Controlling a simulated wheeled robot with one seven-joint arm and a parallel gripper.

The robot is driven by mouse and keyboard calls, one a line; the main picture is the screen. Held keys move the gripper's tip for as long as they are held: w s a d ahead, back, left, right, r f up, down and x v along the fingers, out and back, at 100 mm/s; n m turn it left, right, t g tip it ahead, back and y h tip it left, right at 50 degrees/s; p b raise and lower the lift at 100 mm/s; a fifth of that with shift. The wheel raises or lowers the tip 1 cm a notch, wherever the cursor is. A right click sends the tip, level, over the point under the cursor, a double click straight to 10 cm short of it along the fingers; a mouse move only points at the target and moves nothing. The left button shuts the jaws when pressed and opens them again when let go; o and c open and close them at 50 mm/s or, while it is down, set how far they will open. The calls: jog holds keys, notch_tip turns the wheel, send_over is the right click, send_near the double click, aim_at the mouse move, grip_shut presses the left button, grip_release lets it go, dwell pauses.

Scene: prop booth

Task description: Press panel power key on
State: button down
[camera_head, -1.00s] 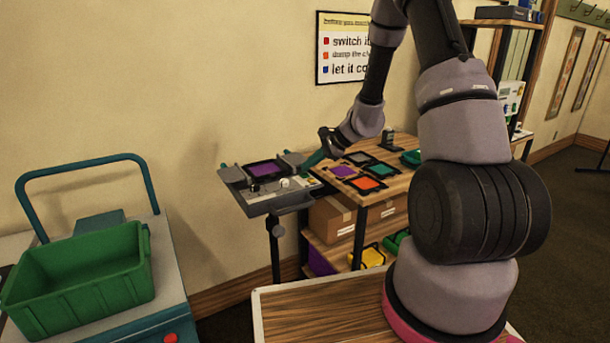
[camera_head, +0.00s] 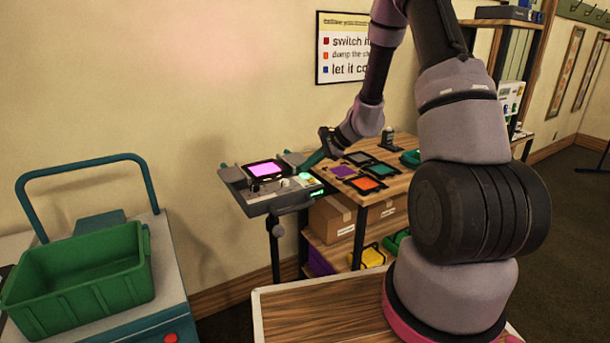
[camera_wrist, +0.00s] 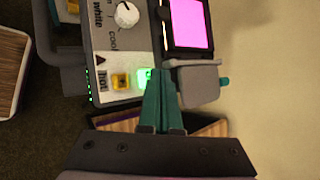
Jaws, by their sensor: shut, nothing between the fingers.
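The light panel (camera_head: 259,196) stands on a stand against the wall, and its screen (camera_head: 264,169) glows bright pink. In the wrist view the panel face (camera_wrist: 113,50) carries a white knob (camera_wrist: 126,14), a yellow key (camera_wrist: 121,81) and a key lit green (camera_wrist: 145,78). My gripper (camera_head: 312,161) is at the panel's right end. In the wrist view its teal fingers (camera_wrist: 163,85) are shut together with nothing between them. The fingertips are right beside the green-lit key and partly cover it; I cannot tell whether they touch it.
A wooden table (camera_head: 401,167) with several coloured framed squares is right of the panel. A grey block (camera_wrist: 197,83) sits on the panel's edge close to the fingers. A green bin (camera_head: 82,268) stands on a cart at left. A wall sign (camera_head: 343,48) hangs behind.

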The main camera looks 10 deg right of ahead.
jog(key=shift+r, duration=3)
notch_tip(320, 180, up, 8)
jog(key=n, duration=0.3)
send_over(308, 175)
jog(key=s, duration=0.4)
jog(key=s+r+n+h, duration=0.2)
jog(key=s+r+n, duration=0.1)
jog(key=s+r, duration=0.55)
jog(key=s+d+r+n+t+h, duration=0.1)
jog(key=s+r, duration=0.3)
jog(key=s, duration=0.4)
jog(key=s+d+r+n+t+h, duration=0.1)
jog(key=s+d+r+n+h, duration=0.2)
jog(key=s, duration=0.6)
jog(key=shift+d+r+n+t, duration=0.3)
jog(key=shift+d+r+n, duration=0.15)
jog(key=shift+r, duration=0.35)
